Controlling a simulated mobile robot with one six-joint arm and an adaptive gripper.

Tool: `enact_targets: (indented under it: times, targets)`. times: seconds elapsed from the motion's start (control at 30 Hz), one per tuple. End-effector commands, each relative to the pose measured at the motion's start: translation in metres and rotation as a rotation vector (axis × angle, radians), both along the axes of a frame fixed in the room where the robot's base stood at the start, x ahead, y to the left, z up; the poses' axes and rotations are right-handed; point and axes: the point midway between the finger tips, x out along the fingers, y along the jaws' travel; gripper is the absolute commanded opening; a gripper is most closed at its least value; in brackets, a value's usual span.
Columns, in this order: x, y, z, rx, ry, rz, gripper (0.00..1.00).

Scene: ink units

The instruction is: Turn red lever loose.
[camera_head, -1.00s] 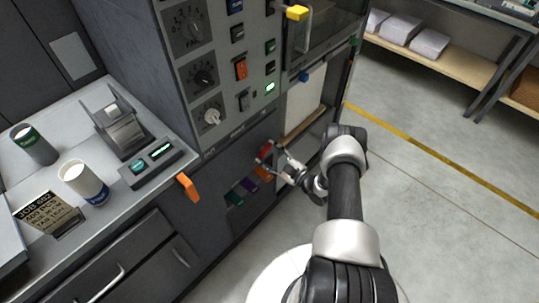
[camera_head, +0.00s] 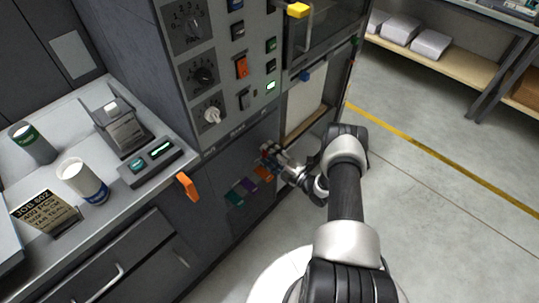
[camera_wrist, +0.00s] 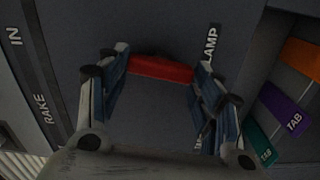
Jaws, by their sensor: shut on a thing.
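The red lever (camera_wrist: 161,69) lies crosswise between my fingers in the wrist view, in front of a dark grey panel. My gripper (camera_wrist: 161,78) is shut on it, one blue-padded finger at each end of the red bar. In the head view my gripper (camera_head: 270,156) is at the lower front of the grey machine, and it hides most of the lever there. A label ending in "LAMP" (camera_wrist: 212,48) stands beside the right finger.
Orange (camera_wrist: 301,57), purple (camera_wrist: 284,108) and green (camera_wrist: 260,143) tabs sit right of the lever in the wrist view. An orange handle (camera_head: 188,186) sticks out at the counter's corner. A yellow handle (camera_head: 297,10) is higher up. The floor at right is clear.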

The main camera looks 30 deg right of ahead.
Motion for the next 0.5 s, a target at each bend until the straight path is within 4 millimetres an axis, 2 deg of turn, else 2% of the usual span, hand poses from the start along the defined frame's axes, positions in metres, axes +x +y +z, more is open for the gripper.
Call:
enact_targets:
  times: [0.23, 0.5]
  targets:
    - [-0.0003, -0.0001, -0.0011, -0.101, -0.035, -0.001, 0.36]
    - [-0.0003, -0.0001, -0.0011, -0.14, -0.05, -0.001, 0.36]
